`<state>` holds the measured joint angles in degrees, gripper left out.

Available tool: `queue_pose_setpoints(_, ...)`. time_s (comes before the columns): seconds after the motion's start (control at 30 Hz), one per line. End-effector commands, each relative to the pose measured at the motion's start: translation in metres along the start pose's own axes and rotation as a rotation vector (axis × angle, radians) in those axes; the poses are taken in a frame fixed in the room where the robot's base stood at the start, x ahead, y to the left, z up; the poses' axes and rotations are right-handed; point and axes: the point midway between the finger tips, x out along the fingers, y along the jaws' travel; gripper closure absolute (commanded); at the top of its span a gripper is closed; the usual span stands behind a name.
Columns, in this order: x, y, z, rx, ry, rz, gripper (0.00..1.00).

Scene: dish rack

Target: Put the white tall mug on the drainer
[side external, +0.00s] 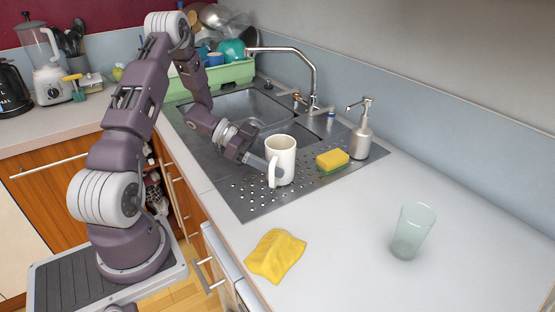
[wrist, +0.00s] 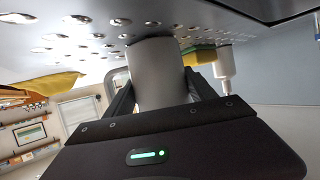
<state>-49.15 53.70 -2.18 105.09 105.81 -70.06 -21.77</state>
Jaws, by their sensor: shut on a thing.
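The white tall mug (side external: 283,160) stands upright at the drainer, the perforated metal part of the sink unit (side external: 247,200). I cannot tell whether its base touches the metal. My gripper (side external: 275,168) reaches it from the left, low on its body, and is shut on it. In the wrist view the mug (wrist: 157,72) sits between my two fingers (wrist: 160,92), close to the perforated surface (wrist: 90,35). The mug's handle shows at its lower front in the side view.
A yellow and green sponge (side external: 332,161) and a soap dispenser (side external: 361,135) stand right of the mug. A yellow cloth (side external: 275,255) and a clear glass (side external: 411,232) are on the counter. The faucet (side external: 300,70) arches behind. A green dish rack (side external: 232,74) with dishes stands at the back.

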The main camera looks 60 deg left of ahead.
Motion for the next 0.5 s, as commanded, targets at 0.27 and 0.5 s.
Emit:
queue_pose_setpoints(0.27, 0.0014, -0.0002, 0.0031, 0.001, 0.001, 0.0, 0.32)
queue_pose_setpoints(0.5, 0.0014, -0.0001, 0.0031, 0.0, 0.0, 0.0, 0.1)
